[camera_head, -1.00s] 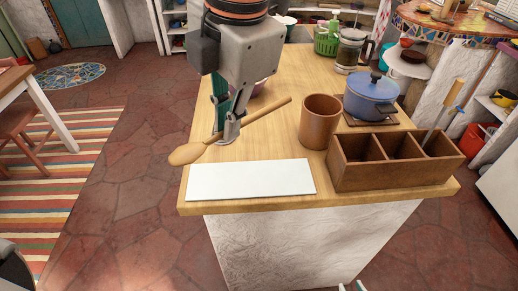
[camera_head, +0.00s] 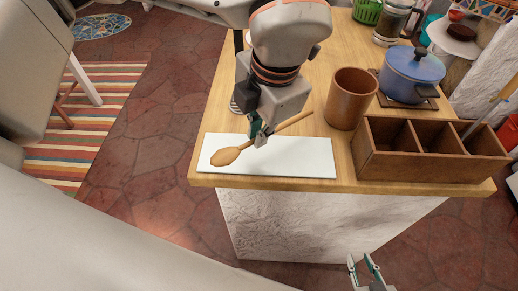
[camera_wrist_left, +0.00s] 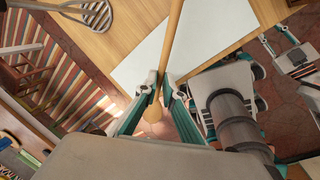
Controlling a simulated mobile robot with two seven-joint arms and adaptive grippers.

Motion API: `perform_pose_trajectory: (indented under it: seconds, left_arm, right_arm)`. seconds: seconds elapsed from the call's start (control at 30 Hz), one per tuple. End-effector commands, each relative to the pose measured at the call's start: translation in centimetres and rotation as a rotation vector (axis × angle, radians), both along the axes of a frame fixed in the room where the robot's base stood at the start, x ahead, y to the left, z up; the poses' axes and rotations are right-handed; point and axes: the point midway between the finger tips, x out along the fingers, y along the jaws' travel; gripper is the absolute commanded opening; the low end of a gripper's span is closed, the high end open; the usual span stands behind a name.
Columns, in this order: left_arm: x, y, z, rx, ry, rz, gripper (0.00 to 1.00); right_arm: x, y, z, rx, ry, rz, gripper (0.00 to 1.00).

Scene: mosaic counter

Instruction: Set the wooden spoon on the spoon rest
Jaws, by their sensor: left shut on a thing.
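The wooden spoon (camera_head: 226,156) lies slantwise over the spoon rest (camera_head: 310,163), a flat white rectangular slab at the counter's front edge. My left gripper (camera_head: 261,138) is shut on the spoon's handle near the bowl and hides part of it. The bowl is over the slab's left part and the handle points to the back right. I cannot tell whether the spoon touches the slab. The left wrist view shows the spoon (camera_wrist_left: 174,35) between the fingers (camera_wrist_left: 164,88), with the slab (camera_wrist_left: 212,28) behind. My right gripper (camera_head: 367,270) is open and empty, low in front of the counter.
A wooden box with compartments (camera_head: 425,165) stands right of the slab. A brown crock (camera_head: 350,98) and a blue lidded pot (camera_head: 410,75) are behind it. A metal utensil (camera_wrist_left: 97,14) lies on the counter left of the spoon in the left wrist view.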

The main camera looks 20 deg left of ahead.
Motion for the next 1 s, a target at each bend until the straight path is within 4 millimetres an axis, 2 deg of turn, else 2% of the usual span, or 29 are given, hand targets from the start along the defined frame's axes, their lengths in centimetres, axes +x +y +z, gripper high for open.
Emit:
perform_pose_trajectory:
  seconds: [0.1,0.27,0.53,0.9,0.93,0.97,1.0]
  left_arm:
    - [0.0,0.0,-1.3,-0.001,0.000,-0.001,0.00]
    - [0.0,0.0,-2.2,-0.001,-0.001,0.000,0.00]
    - [-0.1,0.0,-5.7,-0.001,0.002,-0.001,0.00]
    - [0.0,0.0,-6.3,-0.001,-0.001,-0.001,0.00]
    - [0.0,0.0,-6.3,0.000,-0.001,-0.001,0.10]
    - [0.0,0.0,-6.2,0.000,-0.001,-0.001,0.15]
    - [0.0,0.0,-6.2,-0.001,-0.001,-0.001,0.15]
  right_arm:
    - [0.3,0.0,0.3,0.000,-0.007,0.000,0.27]
    - [0.3,0.0,0.3,0.000,-0.008,0.000,0.27]
    - [0.2,-0.1,-0.1,-0.003,-0.003,0.000,0.27]
    - [0.1,-0.1,-0.4,-0.005,0.001,0.000,0.27]
    - [0.1,-0.2,-0.4,-0.005,-0.001,0.000,0.27]
    - [0.1,-0.2,-0.4,-0.006,0.000,0.000,0.27]
    - [0.1,-0.2,-0.4,-0.006,0.000,0.000,0.27]
